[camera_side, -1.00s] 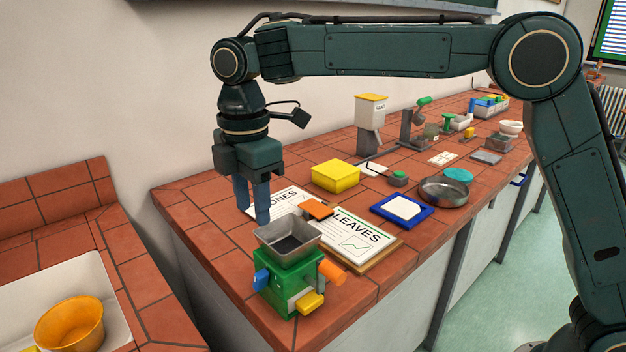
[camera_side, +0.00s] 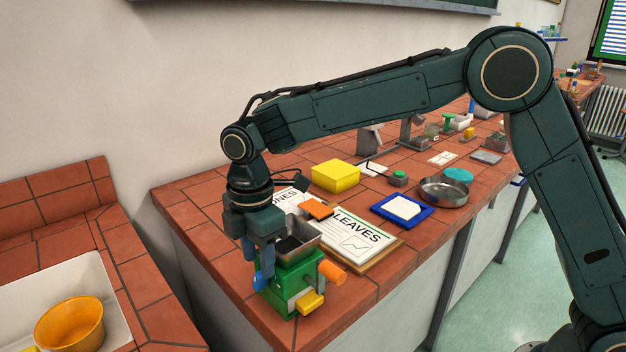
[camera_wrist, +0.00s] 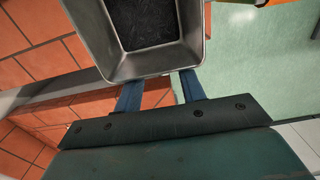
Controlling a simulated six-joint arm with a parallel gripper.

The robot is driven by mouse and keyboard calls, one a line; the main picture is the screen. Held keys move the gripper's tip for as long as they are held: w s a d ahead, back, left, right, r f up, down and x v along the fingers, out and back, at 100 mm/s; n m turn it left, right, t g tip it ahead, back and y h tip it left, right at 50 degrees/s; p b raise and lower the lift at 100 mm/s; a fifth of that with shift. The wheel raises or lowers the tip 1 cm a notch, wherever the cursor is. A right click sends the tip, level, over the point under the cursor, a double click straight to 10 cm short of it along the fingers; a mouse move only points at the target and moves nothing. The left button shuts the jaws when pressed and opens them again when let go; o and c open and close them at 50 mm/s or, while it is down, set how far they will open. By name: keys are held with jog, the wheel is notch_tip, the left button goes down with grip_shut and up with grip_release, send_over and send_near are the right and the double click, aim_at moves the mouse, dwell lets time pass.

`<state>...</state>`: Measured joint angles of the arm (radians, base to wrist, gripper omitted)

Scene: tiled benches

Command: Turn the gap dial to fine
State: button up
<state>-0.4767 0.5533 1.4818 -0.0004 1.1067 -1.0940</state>
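The green mill (camera_side: 291,284) stands at the bench's near corner, with a grey metal hopper on top (camera_side: 297,240), an orange handle (camera_side: 332,272) and a yellow drawer-like part (camera_side: 309,303). A blue knob (camera_side: 261,281), seemingly the gap dial, is on its left face, partly behind a finger; its setting is unreadable. My gripper (camera_side: 257,262) points down beside the mill's left side, its blue fingers apart at the knob. I cannot tell if they touch it. In the wrist view the hopper (camera_wrist: 149,67) hides the fingertips and the knob.
A LEAVES card (camera_side: 358,235), an orange block (camera_side: 315,209), a yellow box (camera_side: 336,176), a blue tray (camera_side: 379,209) and a metal dish (camera_side: 428,193) lie behind the mill. A sink with an orange bowl (camera_side: 69,322) is at left. Bare tiles lie left of my gripper.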

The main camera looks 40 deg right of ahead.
aim_at(261, 280)
jog(key=shift+f, duration=1.65)
